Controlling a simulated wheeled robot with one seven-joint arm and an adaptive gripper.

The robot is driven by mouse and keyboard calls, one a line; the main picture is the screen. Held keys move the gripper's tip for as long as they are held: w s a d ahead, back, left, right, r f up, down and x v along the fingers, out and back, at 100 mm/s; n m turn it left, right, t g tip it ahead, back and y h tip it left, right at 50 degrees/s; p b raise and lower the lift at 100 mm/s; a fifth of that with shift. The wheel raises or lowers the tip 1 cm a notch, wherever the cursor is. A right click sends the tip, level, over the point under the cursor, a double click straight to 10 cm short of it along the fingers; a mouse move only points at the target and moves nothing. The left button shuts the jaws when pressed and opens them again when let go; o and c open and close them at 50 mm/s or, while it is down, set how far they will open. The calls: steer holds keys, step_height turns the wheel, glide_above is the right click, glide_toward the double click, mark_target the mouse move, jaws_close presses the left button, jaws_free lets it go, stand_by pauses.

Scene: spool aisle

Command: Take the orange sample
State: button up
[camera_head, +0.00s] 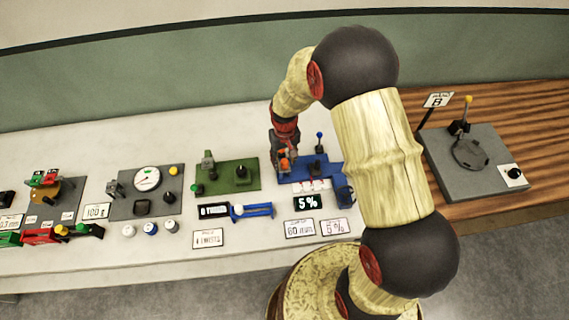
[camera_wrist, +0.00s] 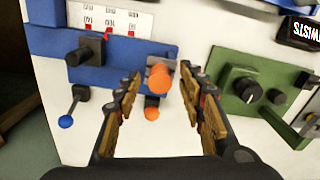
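An orange cylinder (camera_wrist: 160,78), which looks like the orange sample, sits at a grey holder on the edge of the blue station (camera_wrist: 135,48) in the wrist view. A rounder orange tip (camera_wrist: 152,114) shows just below it, on a dark piece. My gripper (camera_wrist: 160,82) is open, one finger on each side of the orange cylinder, with a gap visible on both sides. In the head view my gripper (camera_head: 284,145) is over the left end of the blue station (camera_head: 310,166), with orange (camera_head: 284,160) showing beneath it. The fingertips are hard to make out there.
A blue-knobbed lever (camera_wrist: 66,121) and a black knob (camera_wrist: 84,54) are on the blue station. The green station (camera_head: 235,177) stands beside it. A grey station (camera_head: 470,160) stands on the wooden table.

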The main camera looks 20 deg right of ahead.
steer(key=c, duration=0.9)
